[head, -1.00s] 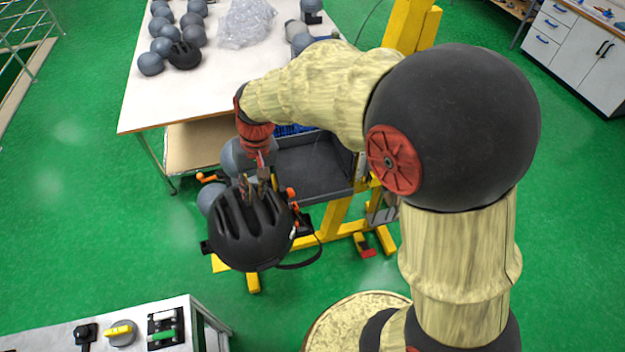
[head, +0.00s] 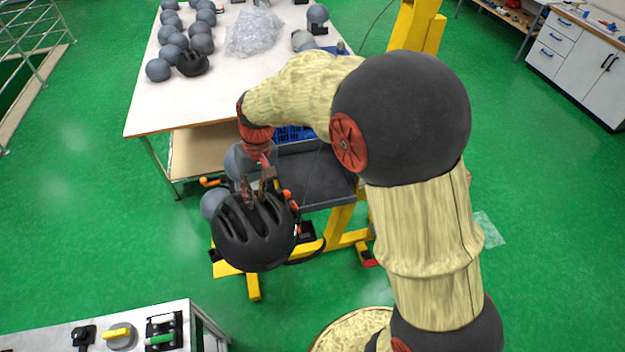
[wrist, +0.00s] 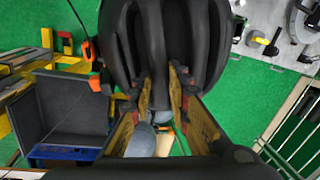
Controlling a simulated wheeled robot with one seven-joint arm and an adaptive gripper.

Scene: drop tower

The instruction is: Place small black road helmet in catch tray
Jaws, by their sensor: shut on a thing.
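A black road helmet (head: 254,234) with long vents hangs from my gripper (head: 262,192) in the head view. My gripper is shut on the helmet's vented shell, and its fingers also show against the helmet (wrist: 165,45) in the wrist view. The grey catch tray (head: 318,178) is fixed to the yellow stand, behind and to the right of the helmet. It shows at the left of the wrist view (wrist: 70,108). The helmet is in front of the tray, apart from it in the picture. Part of the tray is hidden by my arm.
Grey ball-shaped forms (head: 213,204) are behind the helmet. A white table (head: 150,110) at the back holds several grey forms, another black helmet (head: 192,64) and clear plastic wrap (head: 254,32). A yellow stand (head: 340,228) bears the tray. A control panel (head: 110,335) stands at front left.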

